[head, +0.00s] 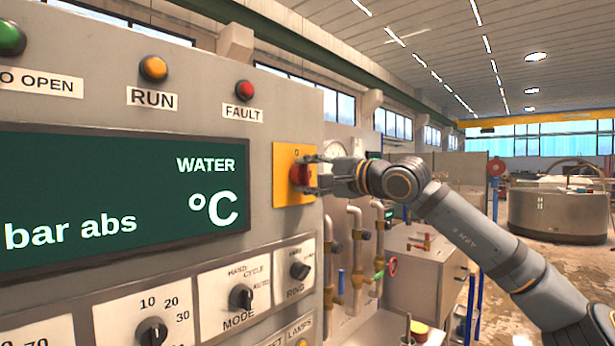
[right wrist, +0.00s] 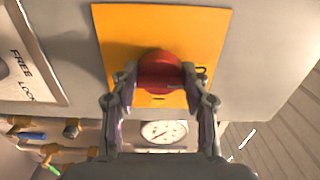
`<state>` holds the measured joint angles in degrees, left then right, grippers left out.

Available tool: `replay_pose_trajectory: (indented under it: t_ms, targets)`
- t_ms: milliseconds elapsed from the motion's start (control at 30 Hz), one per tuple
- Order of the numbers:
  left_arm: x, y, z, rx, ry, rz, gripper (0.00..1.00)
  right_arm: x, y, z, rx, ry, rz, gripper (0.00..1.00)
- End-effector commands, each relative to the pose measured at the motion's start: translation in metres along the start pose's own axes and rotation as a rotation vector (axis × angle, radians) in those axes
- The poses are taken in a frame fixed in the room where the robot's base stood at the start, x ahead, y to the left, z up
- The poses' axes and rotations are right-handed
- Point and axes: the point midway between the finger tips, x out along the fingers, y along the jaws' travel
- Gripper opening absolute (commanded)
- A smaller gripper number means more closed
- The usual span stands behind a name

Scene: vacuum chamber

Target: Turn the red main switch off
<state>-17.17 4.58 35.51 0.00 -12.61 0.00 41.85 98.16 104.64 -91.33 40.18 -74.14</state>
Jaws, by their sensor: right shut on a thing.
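The red main switch (head: 298,176) is a round red knob on a yellow plate (head: 284,197), at the right edge of the grey control panel. My right gripper (head: 312,175) reaches in from the right with its fingers at the knob. In the right wrist view the red knob (right wrist: 159,70) sits between the two fingertips of my right gripper (right wrist: 160,86), which are shut on it. The yellow plate (right wrist: 190,30) shows behind it. The fingers partly cover the knob, and its exact turn is hard to tell. My left gripper is not in view.
The panel carries a green display (head: 120,205), a FAULT lamp (head: 245,90), a RUN lamp (head: 153,68), a MODE knob (head: 240,297) and a RING knob (head: 300,268). Pipes with valves (head: 355,250) stand right of the panel, below my right arm. A round gauge (right wrist: 163,132) is near the plate.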

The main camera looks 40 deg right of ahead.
Motion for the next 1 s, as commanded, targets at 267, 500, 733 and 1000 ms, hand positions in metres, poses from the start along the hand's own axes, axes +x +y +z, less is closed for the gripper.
replay_pose_trajectory:
  t_ms: [267,500,733,1000]
  targets:
    - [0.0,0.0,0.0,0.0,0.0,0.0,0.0,0.0,0.001,0.001,-0.001,0.0,0.003,0.69]
    - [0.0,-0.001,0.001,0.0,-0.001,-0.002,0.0,0.0,0.001,0.0,0.0,0.0,0.002,0.69]
    - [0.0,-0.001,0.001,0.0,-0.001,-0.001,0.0,-0.001,-0.007,-0.003,-0.005,0.003,0.012,0.69]
    - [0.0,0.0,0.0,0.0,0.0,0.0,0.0,-0.001,-0.042,-0.002,-0.005,0.006,0.002,0.69]
